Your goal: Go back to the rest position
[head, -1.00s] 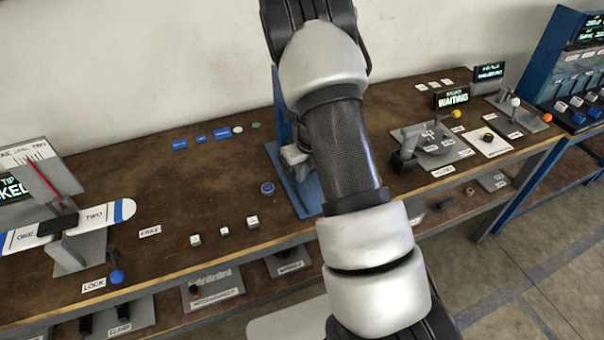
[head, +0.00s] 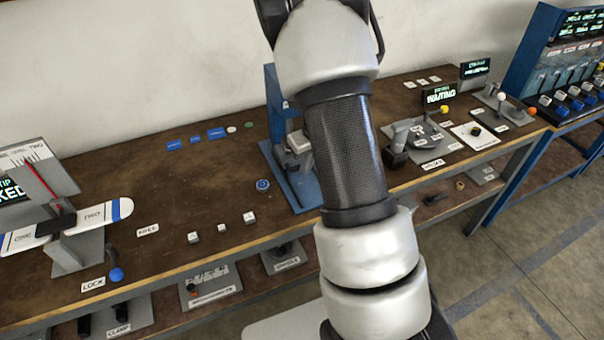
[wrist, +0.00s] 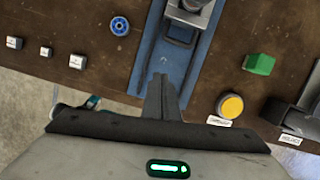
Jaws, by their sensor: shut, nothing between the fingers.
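My gripper (wrist: 161,82) shows in the wrist view with its two fingers together and nothing between them. It is over the front edge of the brown workbench (wrist: 42,20), just in front of a blue upright stand's base (wrist: 150,60). In the head view my arm crosses the middle of the picture, and my gripper is not seen there. The arm hides part of the bench behind it.
A blue-and-white round piece (head: 263,185) and small white cubes (head: 250,217) lie on the bench. In the wrist view a green block (wrist: 258,64) and a yellow button (wrist: 230,106) are right of the fingers. Floor (head: 530,230) is open at right.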

